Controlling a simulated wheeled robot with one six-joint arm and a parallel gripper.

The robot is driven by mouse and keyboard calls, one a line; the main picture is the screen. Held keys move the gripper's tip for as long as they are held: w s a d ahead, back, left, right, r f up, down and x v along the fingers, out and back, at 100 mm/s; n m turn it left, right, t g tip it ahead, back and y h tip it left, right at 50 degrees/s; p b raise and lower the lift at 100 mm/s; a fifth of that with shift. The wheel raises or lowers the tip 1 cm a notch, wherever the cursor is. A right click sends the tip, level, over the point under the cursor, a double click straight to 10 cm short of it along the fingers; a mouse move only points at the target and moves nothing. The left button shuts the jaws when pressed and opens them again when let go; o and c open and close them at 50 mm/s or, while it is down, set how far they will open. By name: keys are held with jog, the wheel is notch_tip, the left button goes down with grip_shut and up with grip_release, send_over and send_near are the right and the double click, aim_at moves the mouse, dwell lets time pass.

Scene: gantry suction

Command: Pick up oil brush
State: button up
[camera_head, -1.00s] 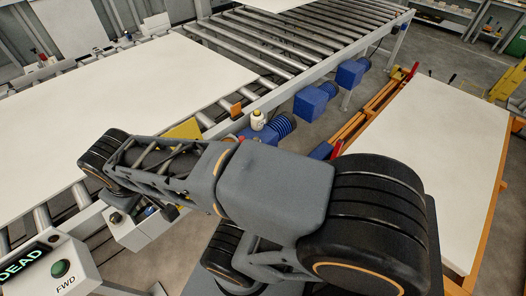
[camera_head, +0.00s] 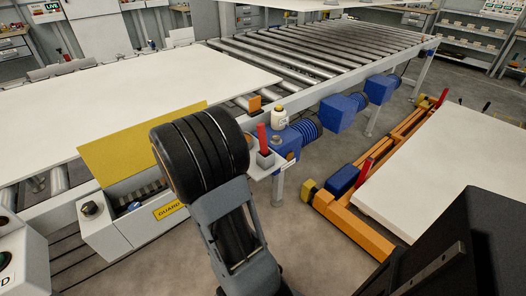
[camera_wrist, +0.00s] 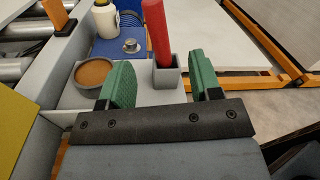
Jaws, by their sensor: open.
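An upright red handle (camera_wrist: 157,32), which I take to be the oil brush, stands in a small grey square cup (camera_wrist: 167,77) in the wrist view. Its lower end is hidden inside the cup. In the head view the red handle (camera_head: 262,138) rises just right of my arm. My gripper (camera_wrist: 161,70) is open, with one green finger on each side of the cup in the wrist view. Nothing is held, and the handle stands beyond the fingers. I cannot tell the exact distance. In the head view my arm hides the gripper.
A round dish of brown liquid (camera_wrist: 95,72) sits left of the cup. A white bottle (camera_head: 279,118) and blue motor (camera_head: 298,132) are behind it. A yellow guard panel (camera_head: 135,143) stands left of my arm. A roller conveyor (camera_head: 310,55) carries a white board (camera_head: 90,95).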

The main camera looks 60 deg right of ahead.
aim_at(259, 135)
jog(key=x, duration=0.7)
jog(key=shift+b, duration=0.3)
jog(key=shift+b+x, duration=0.55)
jog(key=shift+x, duration=2.15)
jog(key=shift+w+f, duration=0.15)
grip_shut()
